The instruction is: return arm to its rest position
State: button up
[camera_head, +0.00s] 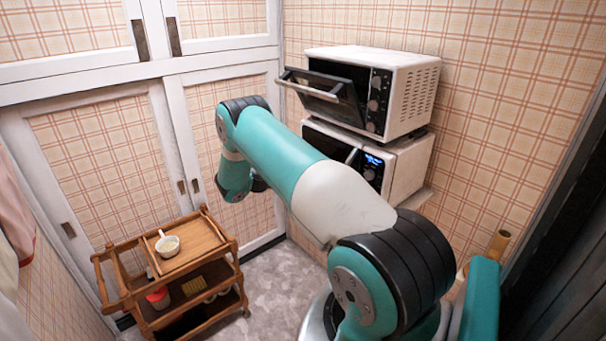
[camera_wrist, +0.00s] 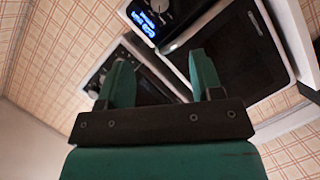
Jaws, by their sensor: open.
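My arm stretches across the head view toward the cupboard and bends down at its far end; the gripper itself is hard to make out there. In the wrist view my gripper (camera_wrist: 160,84) shows two green fingers standing well apart with nothing between them. Behind the fingers are the front of the microwave (camera_wrist: 228,45) with a lit blue display and the dark front of the toaster oven (camera_wrist: 158,92). The fingers do not visibly touch either one.
The white toaster oven (camera_head: 411,86), its door partly open, sits on the microwave (camera_head: 408,170) at the back right. A wooden trolley (camera_head: 207,240) with a white bowl (camera_head: 168,247) and a red-and-white container (camera_head: 158,297) stands at the lower left. Grey floor (camera_head: 272,290) is clear beside it.

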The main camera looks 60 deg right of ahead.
dwell(0.3)
jog(key=w+a+n+t+y+b, duration=0.3)
jog(key=w+a+n+t+b, duration=0.15)
jog(key=a, duration=0.65)
jog(key=w+a+n+t+y+b, duration=0.35)
jog(key=w+a+t+b, duration=0.2)
jog(key=a, duration=0.55)
jog(key=s+a+n+y+b, duration=0.3)
jog(key=s+a+n+y, duration=0.15)
jog(key=a, duration=0.75)
jog(key=s+a+n+y+b, duration=0.35)
jog(key=s+a, duration=0.25)
jog(key=a, duration=0.5)
jog(key=s+a+n+y+b, duration=0.1)
jog(key=s+a+n, duration=0.1)
jog(key=s+a, duration=0.2)
jog(key=s+a+r+n+y+b, duration=0.1)
jog(key=s+a, duration=0.3)
jog(key=s, duration=0.5)
jog(key=shift+n+g+b, duration=0.3)
jog(key=shift+n+b, duration=0.2)
jog(key=shift+n, duration=0.1)
jog(key=shift+s+a+r, duration=0.15)
jog(key=shift+s, duration=0.2)
